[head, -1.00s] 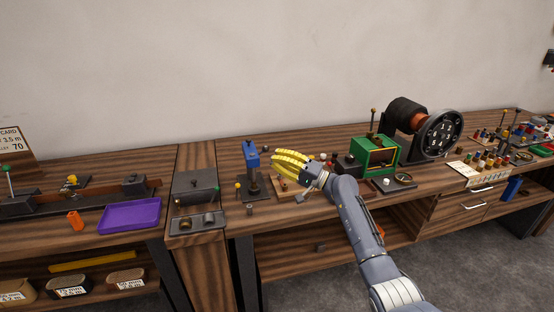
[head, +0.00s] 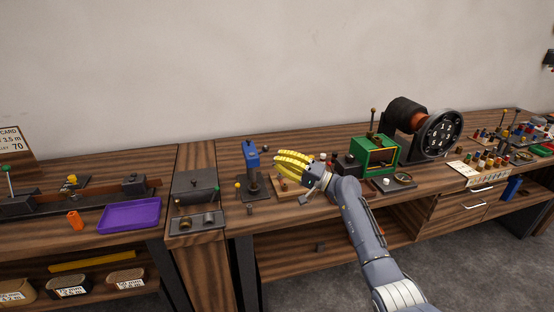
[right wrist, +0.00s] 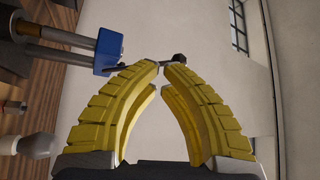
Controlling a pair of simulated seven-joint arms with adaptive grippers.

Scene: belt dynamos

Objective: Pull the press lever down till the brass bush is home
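The press stands upright on the bench, with a blue head (head: 252,160) on a grey column and dark base. In the right wrist view the blue head (right wrist: 108,50) lies at upper left, sideways. A thin lever with a dark knob (right wrist: 180,59) reaches from it past my fingertips. A brass-coloured piece, apparently the bush (right wrist: 14,22), shows at the end of a grey rod. My right gripper (head: 277,165) has its yellow fingers just right of the head. Its fingertips (right wrist: 161,66) meet at the lever; I see no clear grip around it. My left gripper is out of view.
A green machine (head: 375,157) and a black-and-copper drum machine (head: 425,130) stand to the right. A grey box (head: 195,186) and purple tray (head: 130,215) lie to the left. A wooden block (head: 290,188) sits below my right gripper. The wall behind is bare.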

